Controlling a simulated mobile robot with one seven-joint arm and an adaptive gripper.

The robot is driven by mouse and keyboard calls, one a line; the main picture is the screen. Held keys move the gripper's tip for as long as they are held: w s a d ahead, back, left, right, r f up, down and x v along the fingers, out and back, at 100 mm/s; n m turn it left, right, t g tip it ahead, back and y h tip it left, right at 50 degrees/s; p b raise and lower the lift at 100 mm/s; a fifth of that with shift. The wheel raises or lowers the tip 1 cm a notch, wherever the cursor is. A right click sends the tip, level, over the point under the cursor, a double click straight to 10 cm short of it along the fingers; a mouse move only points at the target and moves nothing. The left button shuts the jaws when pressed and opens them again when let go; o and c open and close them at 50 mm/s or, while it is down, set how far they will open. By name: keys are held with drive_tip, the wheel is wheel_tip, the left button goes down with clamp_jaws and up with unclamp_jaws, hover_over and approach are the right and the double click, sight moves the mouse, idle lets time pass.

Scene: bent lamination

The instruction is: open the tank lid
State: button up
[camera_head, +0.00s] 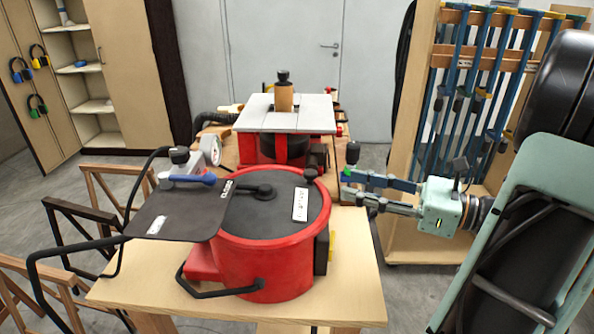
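A red round tank (265,265) stands on the wooden table. Its dark grey round lid (265,215) lies flat inside the red rim, with a white label (300,204) and a black handle-like piece (260,191) on top. A small dark knob (310,175) sits at the rim's back right. My gripper (346,184) comes in from the right, just right of the tank's rim and near this knob. Its two fingers point left, are spread apart, and show nothing between them. I cannot tell its exact height relative to the rim.
A red machine with a light top plate (287,112) stands behind. A wooden clamp rack (410,160) is behind my arm. The table's (345,285) front right is bare.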

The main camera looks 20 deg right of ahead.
sight(316, 174)
drive_tip(key=x, duration=1)
drive_tip(key=shift+w+a+r+p, duration=0.1)
drive_tip(key=shift+w+r+p, duration=0.1)
drive_tip(key=shift+w+p, duration=0.2)
clamp_jaws()
